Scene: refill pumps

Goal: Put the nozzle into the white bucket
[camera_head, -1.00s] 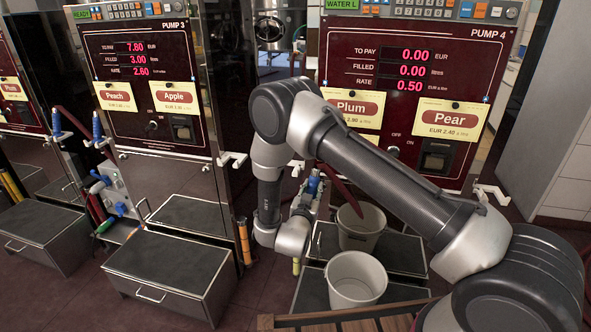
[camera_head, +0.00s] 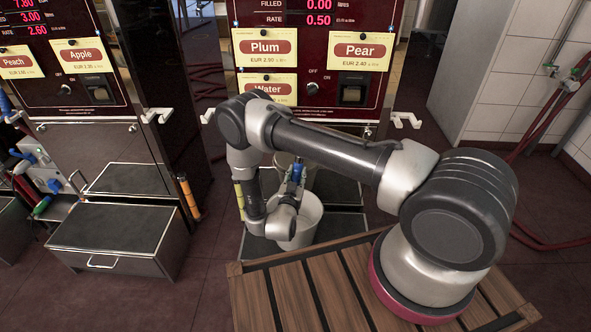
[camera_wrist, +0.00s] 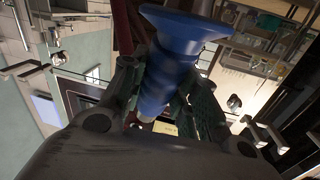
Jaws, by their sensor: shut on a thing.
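A blue nozzle (camera_wrist: 172,60) is held between the fingers of my gripper (camera_wrist: 165,92), with its flared end at the top of the wrist view. In the head view the nozzle (camera_head: 297,171) is a small blue shape over the buckets, and my gripper (camera_head: 289,190) is largely hidden by my wrist. A white bucket (camera_head: 310,222) stands below and behind my wrist, which covers part of its rim and opening. A second pale bucket (camera_head: 284,160) stands behind it, mostly hidden by my arm. I cannot tell whether the nozzle is inside either rim.
The pump panel (camera_head: 310,62) with Plum, Pear and Water labels rises behind the buckets. A dark-topped step (camera_head: 345,225) extends right of the white bucket. A slatted wooden platform (camera_head: 290,290) is in front. A metal box (camera_head: 118,235) stands at left.

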